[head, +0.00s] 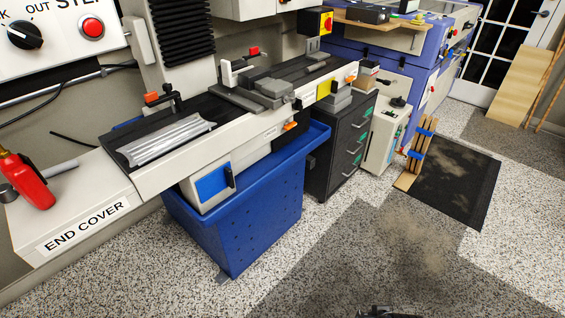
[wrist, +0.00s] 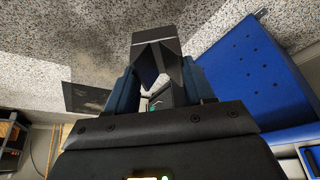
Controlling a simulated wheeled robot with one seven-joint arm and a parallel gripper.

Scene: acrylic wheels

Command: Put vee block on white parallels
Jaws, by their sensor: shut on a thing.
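The vee block (wrist: 157,42) is a dark grey metal block with a V-shaped notch, seen in the wrist view. My gripper (wrist: 161,80) is shut on it, with a bluish finger on each side. The block is held up in the air over the speckled floor. In the head view, long pale silvery bars (head: 165,138), which may be the white parallels, lie side by side in the dark bed at the left end of the machine. The vee block is not clearly visible in the head view.
A blue machine base (head: 240,215) stands below the bed. Grey vise-like parts (head: 268,90) sit farther along the table. A dark drawer cabinet (head: 340,145) stands beside the base. Open floor lies in front.

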